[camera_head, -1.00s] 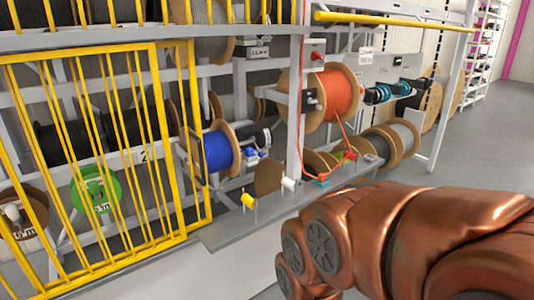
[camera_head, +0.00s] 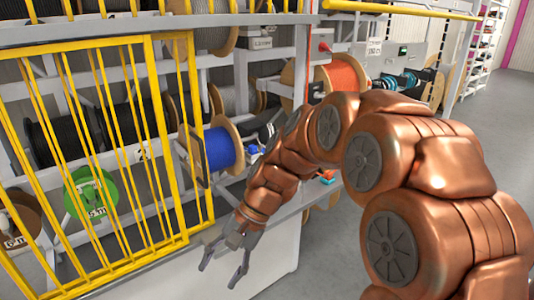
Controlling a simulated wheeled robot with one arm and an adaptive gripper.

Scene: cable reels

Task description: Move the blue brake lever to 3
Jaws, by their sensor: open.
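My gripper (camera_head: 220,275) is open and empty, pointing down in front of the grey shelf edge, at the lower middle. A blue cable reel (camera_head: 221,148) with wooden flanges sits on the rack above and behind it. A small blue part (camera_head: 254,149) shows right beside this reel; I cannot tell whether it is the brake lever. No number 3 or lever scale is readable. My copper arm covers much of the shelf to the right of the gripper.
A yellow barred gate (camera_head: 100,160) stands at left, with a green reel (camera_head: 91,194) behind it. An orange reel (camera_head: 341,78) is partly hidden behind my arm. The grey floor at right is clear.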

